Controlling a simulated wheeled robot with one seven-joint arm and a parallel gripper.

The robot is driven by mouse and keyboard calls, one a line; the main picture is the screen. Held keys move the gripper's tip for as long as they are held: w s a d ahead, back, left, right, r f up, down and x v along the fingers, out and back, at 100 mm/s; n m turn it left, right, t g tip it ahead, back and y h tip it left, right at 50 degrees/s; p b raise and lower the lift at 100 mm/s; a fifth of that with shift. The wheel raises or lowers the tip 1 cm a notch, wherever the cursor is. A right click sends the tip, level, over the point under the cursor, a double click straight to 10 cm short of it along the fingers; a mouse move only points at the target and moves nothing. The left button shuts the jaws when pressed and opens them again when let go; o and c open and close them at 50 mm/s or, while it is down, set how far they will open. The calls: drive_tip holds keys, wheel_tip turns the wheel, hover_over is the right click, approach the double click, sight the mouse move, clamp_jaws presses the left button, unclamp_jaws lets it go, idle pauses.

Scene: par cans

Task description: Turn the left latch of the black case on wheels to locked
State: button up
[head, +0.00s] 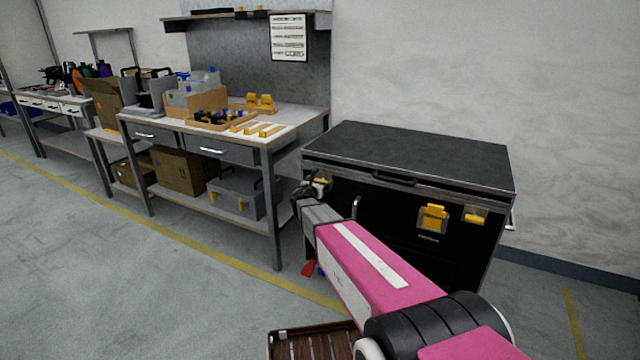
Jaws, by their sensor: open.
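The black case (410,152) stands against the wall at the right, lid down, with a dark handle (394,178) at its front top edge. Its wheels are hidden. A yellow latch (432,217) in a metal plate sits on the right part of the front, with another yellow fitting (475,215) to its right. My gripper (318,186) is at the left end of the case front, just under the lid edge. It is small and dark here and hides most of that spot, so the left latch and its position cannot be made out. Contact cannot be told.
A workbench (290,122) with trays and yellow parts stands close left of the case. A grey toolbox (238,196) and cardboard boxes (185,172) are on its lower shelf. A brown slatted crate (312,343) is at the bottom. The floor at left is clear.

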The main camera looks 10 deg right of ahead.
drive_tip(key=c, duration=0.9)
drive_tip(key=shift+c, duration=0.2)
drive_tip(key=shift+m, duration=0.3)
drive_tip(key=m, duration=0.3)
drive_tip(key=shift+m, duration=0.4)
drive_tip(key=m, duration=0.4)
drive_tip(key=shift+m, duration=0.3)
drive_tip(key=m, duration=0.4)
drive_tip(key=shift+s, duration=0.1)
drive_tip(key=shift+f+m, duration=0.1)
drive_tip(key=shift+m, duration=2.3)
